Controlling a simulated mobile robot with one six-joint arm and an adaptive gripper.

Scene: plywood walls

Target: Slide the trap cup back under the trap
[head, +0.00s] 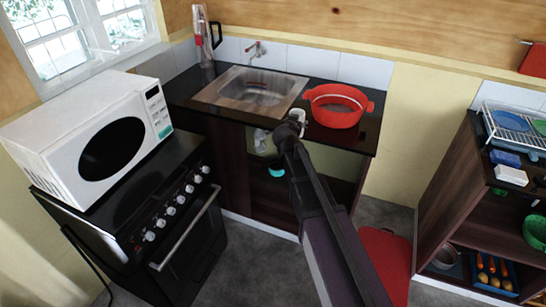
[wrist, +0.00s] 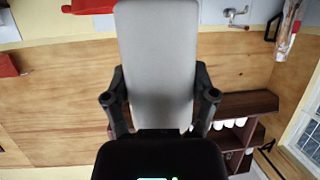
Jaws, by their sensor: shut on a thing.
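My gripper (wrist: 160,101) is shut on a smooth pale grey object (wrist: 157,60), with one finger on each side of it. In the head view my gripper (head: 292,130) is at the front edge of the counter, and a small white part (head: 298,115) shows at its tip. I cannot tell for sure what the held object is. Below the sink, a small turquoise cup or bowl (head: 276,171) sits inside the open cabinet. A pale, bottle-like shape (head: 262,140), possibly the trap, is above and left of it. My arm hides part of the cabinet opening.
The steel sink (head: 250,90) and a red pot (head: 338,105) are on the dark counter. A stove (head: 150,215) with a microwave (head: 90,140) stands at left. A red stool (head: 384,262) and shelf unit (head: 445,190) are at right. Some floor shows before the cabinet.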

